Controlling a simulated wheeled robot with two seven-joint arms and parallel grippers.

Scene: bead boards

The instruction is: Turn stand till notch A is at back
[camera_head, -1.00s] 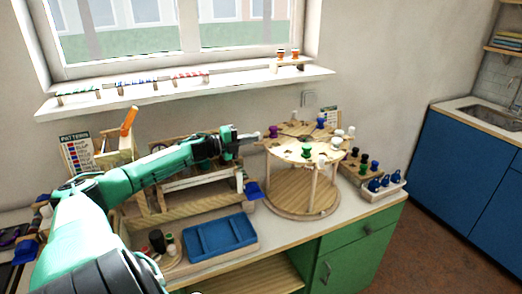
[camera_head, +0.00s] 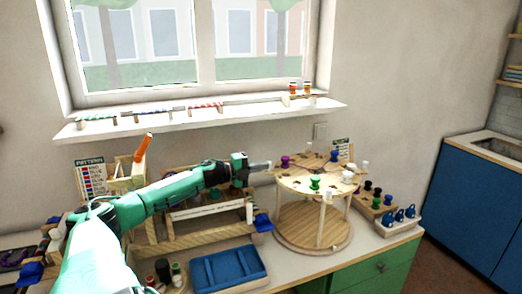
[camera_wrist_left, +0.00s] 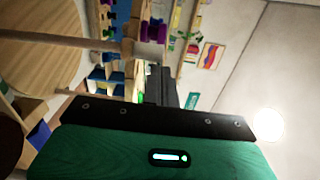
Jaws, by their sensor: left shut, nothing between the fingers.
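The stand is a round wooden turntable with a top disc (camera_head: 298,188) on posts above a round lower disc (camera_head: 312,232). Green, purple, blue and white pegs stand on its top. Dark cut-outs show in the top, but I cannot read which is notch A. My left gripper (camera_head: 268,165) is shut and empty at the left rim of the top, near the purple peg (camera_head: 285,161). I cannot tell whether it touches the stand. In the left wrist view its dark fingers (camera_wrist_left: 165,86) point toward the pegs, with a pale wooden disc at the left. My right gripper is out of view.
A blue tray (camera_head: 228,270) lies at the front of the bench. A wooden rack (camera_head: 185,238) stands behind it, under my left arm. A peg block (camera_head: 373,205) and a white holder with blue pegs (camera_head: 398,229) stand right of the stand. A pattern card (camera_head: 90,176) is at the left.

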